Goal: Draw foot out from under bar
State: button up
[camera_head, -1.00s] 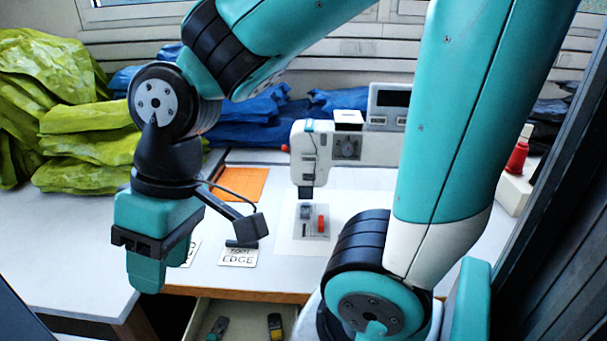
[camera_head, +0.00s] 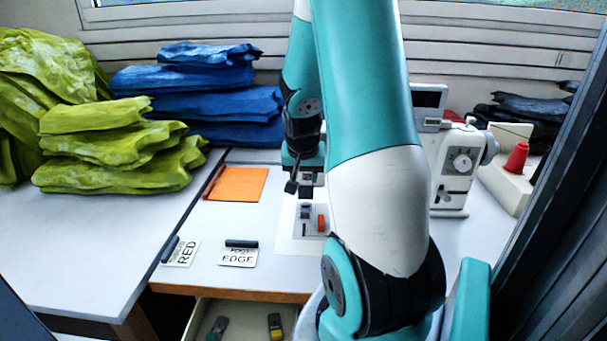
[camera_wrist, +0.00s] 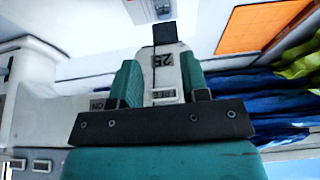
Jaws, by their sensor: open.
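The white sewing machine (camera_head: 455,170) stands at the back of the table, its left part hidden behind my arm. In the wrist view my gripper (camera_wrist: 158,66) is open, its two teal fingers on either side of a narrow white part of the machine's head (camera_wrist: 163,72) with small printed labels. A dark block (camera_wrist: 167,33) sits beyond the fingertips at the end of that part; I cannot tell where bar and foot divide. Whether the fingers touch anything is unclear.
A small plate with red and grey parts (camera_head: 322,222) lies on a white sheet. Cards reading RED (camera_head: 181,252) and EDGE (camera_head: 238,258) lie near the front edge, an orange sheet (camera_head: 236,184) behind them. An open drawer (camera_head: 248,312) is below. Blue fabric (camera_head: 215,105) is piled behind.

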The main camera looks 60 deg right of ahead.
aim_at(305, 210)
jog(key=x, duration=1.7)
jog(key=shift+w+f, duration=0.15)
jog(key=shift+f, duration=0.05)
